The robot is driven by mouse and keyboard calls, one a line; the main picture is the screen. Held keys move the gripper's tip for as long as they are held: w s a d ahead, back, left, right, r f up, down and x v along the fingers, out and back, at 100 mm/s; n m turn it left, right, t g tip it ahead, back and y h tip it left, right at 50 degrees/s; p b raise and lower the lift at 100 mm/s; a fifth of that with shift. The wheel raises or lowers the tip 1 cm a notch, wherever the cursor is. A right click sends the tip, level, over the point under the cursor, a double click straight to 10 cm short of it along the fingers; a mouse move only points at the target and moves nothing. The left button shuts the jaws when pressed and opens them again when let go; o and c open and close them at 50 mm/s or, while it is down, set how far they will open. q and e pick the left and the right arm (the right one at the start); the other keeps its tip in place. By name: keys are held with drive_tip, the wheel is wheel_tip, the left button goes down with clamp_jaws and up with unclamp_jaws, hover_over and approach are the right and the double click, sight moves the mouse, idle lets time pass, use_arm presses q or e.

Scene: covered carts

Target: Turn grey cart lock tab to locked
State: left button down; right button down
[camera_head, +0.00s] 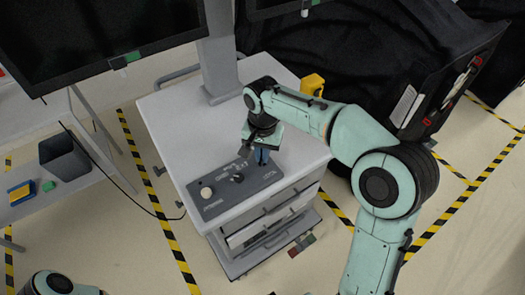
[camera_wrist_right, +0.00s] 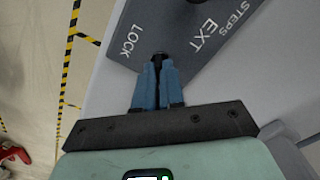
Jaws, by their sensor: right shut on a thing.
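The grey cart panel (camera_head: 215,208) lies on top of the grey cart (camera_head: 172,118). In the right wrist view the panel (camera_wrist_right: 185,20) carries the words LOCK, EXT and STEPS. My right gripper (camera_head: 262,157) reaches down to the panel's right end. In the wrist view its blue fingers (camera_wrist_right: 159,68) are closed around a small dark lock tab (camera_wrist_right: 159,55) beside the word LOCK. The fingers hide most of the tab, so I cannot tell its exact angle. My left gripper is out of view; only part of my left arm shows at the bottom left.
A white knob (camera_head: 206,192) and a black knob (camera_head: 238,178) stand on the panel, left of my right gripper. A monitor post (camera_head: 218,60) rises behind it. A yellow item (camera_head: 312,84) sits at the cart's back right edge. A dark bin (camera_head: 65,158) stands on the left table.

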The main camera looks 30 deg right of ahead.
drive_tip(key=m, duration=0.4)
drive_tip(key=shift+m, duration=0.3)
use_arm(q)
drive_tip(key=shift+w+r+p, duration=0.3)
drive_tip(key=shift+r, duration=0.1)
use_arm(e)
drive_tip(key=shift+m, duration=1.9)
drive_tip(key=c, duration=1.2)
unclamp_jaws()
drive_tip(key=shift+c, duration=0.2)
